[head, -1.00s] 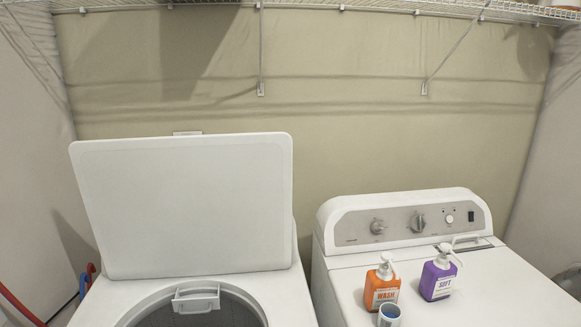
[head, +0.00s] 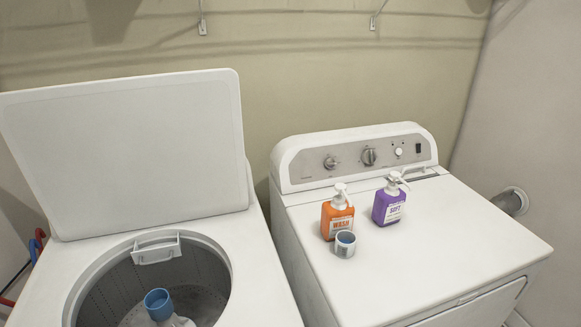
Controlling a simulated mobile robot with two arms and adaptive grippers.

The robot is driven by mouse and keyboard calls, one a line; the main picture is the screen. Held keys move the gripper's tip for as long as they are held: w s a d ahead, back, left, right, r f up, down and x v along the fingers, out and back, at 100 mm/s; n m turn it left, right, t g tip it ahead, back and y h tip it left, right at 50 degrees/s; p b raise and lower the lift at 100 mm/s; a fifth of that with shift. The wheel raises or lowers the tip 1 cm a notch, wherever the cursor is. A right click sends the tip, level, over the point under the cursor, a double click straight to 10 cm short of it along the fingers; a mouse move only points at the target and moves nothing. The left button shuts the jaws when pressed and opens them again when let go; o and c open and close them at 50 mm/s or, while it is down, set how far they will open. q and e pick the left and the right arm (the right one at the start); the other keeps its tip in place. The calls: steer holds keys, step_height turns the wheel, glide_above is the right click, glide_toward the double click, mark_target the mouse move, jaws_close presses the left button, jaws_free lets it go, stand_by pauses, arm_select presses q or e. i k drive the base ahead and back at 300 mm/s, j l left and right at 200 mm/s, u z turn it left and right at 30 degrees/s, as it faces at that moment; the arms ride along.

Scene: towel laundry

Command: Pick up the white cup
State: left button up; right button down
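The white cup (head: 345,246) stands upright on top of the closed white machine on the right. It is small, with a bluish inside. It sits just in front of the orange WASH pump bottle (head: 336,224), close to it; I cannot tell whether they touch. Neither of my grippers is in view.
A purple SOFT pump bottle (head: 388,207) stands right of the WASH bottle. The right machine's top (head: 450,235) is clear to the right and front. On the left, the washer (head: 259,277) has its lid (head: 130,150) up, with a blue-topped agitator (head: 158,303) inside.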

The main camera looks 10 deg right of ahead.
mark_target(346, 241)
steer(key=k+l+u, duration=0.1)
steer(key=k+u, duration=0.25)
steer(key=k, duration=0.15)
steer(key=k+u, duration=0.35)
steer(key=k, duration=0.1)
